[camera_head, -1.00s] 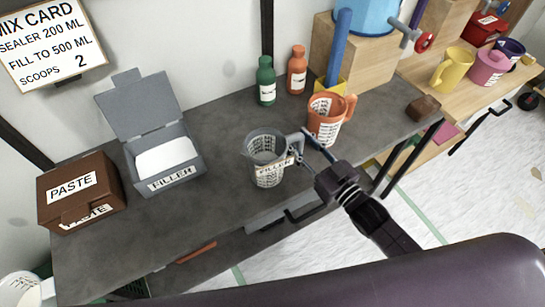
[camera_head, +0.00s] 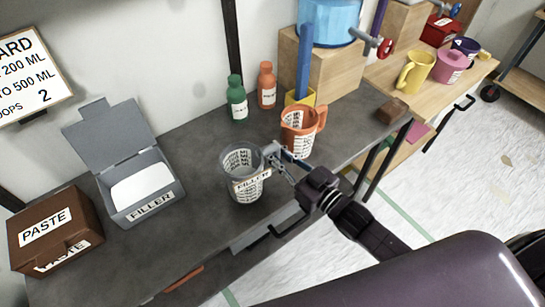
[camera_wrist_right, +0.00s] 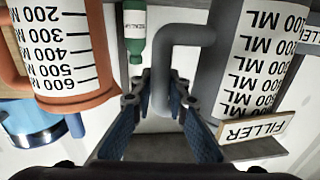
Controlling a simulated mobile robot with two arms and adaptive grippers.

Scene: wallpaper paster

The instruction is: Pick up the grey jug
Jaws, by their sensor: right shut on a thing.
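The grey jug (camera_head: 243,187) stands on the dark worktop in the head view, with a measuring scale and a FILLER label on its side. My right gripper (camera_head: 278,158) is at its handle, on the jug's right side. In the right wrist view the gripper (camera_wrist_right: 163,110) has its two fingers either side of the grey handle (camera_wrist_right: 163,65), shut on it. The jug's body (camera_wrist_right: 255,65) fills the right of that view. Whether the jug's base touches the worktop is hard to tell. My left gripper is not in view.
An orange jug (camera_head: 297,134) stands close behind the right gripper. Green (camera_head: 237,104) and orange (camera_head: 267,88) bottles stand at the back. The FILLER box (camera_head: 140,190) and PASTE box (camera_head: 52,232) are on the left. Bare worktop (camera_head: 200,135) lies behind the grey jug.

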